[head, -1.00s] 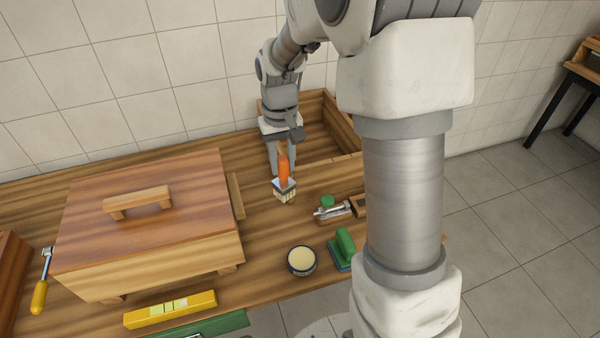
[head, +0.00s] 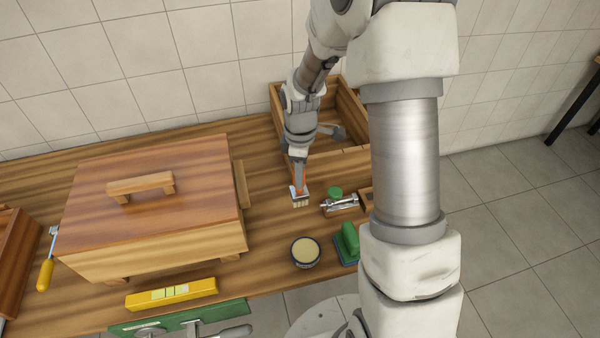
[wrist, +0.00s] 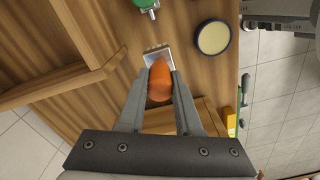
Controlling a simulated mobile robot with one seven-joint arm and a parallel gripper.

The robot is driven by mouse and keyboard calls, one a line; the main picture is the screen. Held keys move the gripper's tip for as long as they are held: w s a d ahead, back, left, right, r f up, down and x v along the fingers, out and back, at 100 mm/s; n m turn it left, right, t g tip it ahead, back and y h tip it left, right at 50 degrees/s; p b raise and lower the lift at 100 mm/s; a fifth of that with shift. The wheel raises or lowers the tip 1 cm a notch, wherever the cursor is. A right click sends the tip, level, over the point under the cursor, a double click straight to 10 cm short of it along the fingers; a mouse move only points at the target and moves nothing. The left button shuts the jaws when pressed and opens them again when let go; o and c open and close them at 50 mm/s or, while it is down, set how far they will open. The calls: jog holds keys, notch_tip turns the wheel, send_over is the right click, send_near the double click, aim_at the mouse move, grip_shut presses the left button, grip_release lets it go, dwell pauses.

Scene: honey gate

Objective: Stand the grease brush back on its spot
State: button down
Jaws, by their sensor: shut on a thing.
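The grease brush (head: 301,195) has an orange handle, a metal ferrule and pale bristles. My gripper (head: 299,179) is shut on its handle and holds it bristles down over the bench, between the big wooden box and the small clamp-like tool. In the wrist view the orange handle (wrist: 160,82) sits between the two fingers of my gripper (wrist: 159,84), with the ferrule and bristles beyond it. I cannot tell whether the bristles touch the bench. A round tin with a cream top (head: 305,252) stands nearer the front edge. No marked spot for the brush is clearly visible.
A lidded wooden box (head: 150,215) fills the bench's left middle. An open wooden tray (head: 329,157) is behind my gripper. A metal tool (head: 340,204), a green-handled block (head: 348,243) and a yellow level (head: 171,294) lie around. Bare wood lies between brush and tin.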

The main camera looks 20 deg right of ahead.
aim_at(300, 193)
jog(key=shift+r, duration=0.1)
jog(key=shift+f+b, duration=1.9)
jog(key=shift+f, duration=1.2)
jog(key=shift+f+b, duration=0.55)
jog(key=shift+f, duration=0.45)
jog(key=c, duration=0.5)
grip_release()
jog(key=shift+r, duration=0.1)
jog(key=shift+r+p, duration=3.3)
jog(key=shift+r, duration=0.65)
